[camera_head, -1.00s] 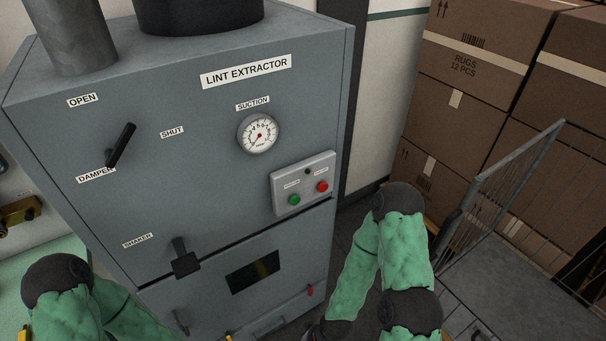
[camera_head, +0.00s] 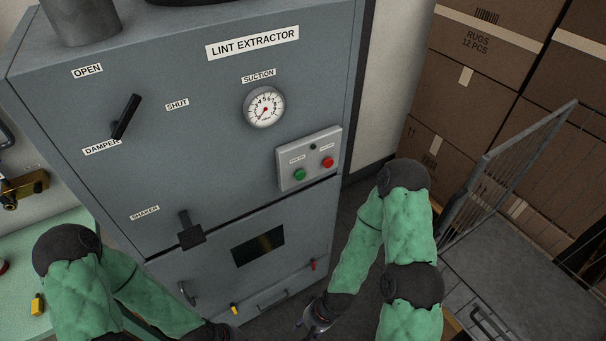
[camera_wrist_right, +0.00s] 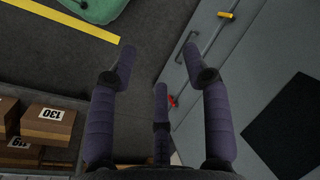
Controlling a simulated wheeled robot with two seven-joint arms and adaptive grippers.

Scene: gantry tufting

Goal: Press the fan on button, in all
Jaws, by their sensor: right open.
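The grey lint extractor (camera_head: 215,130) fills the middle of the head view. Its light control panel (camera_head: 291,183) is at the right of the front, with a green button (camera_head: 299,174) on the left and a red button (camera_head: 328,162) on the right. The labels above the buttons are too small to read. My right gripper (camera_head: 315,320) is low in the head view, below the panel and apart from it. In the right wrist view my right gripper (camera_wrist_right: 160,62) has its fingers spread and nothing between them. My left arm reaches the bottom edge; its fingers are hidden.
A damper lever (camera_head: 126,117), a shaker handle (camera_head: 190,232) and a suction gauge (camera_head: 264,107) are on the extractor's front. A wire-sided cart (camera_head: 510,270) and stacked cardboard boxes (camera_head: 475,90) stand at the right. A green table (camera_head: 40,250) is at the left.

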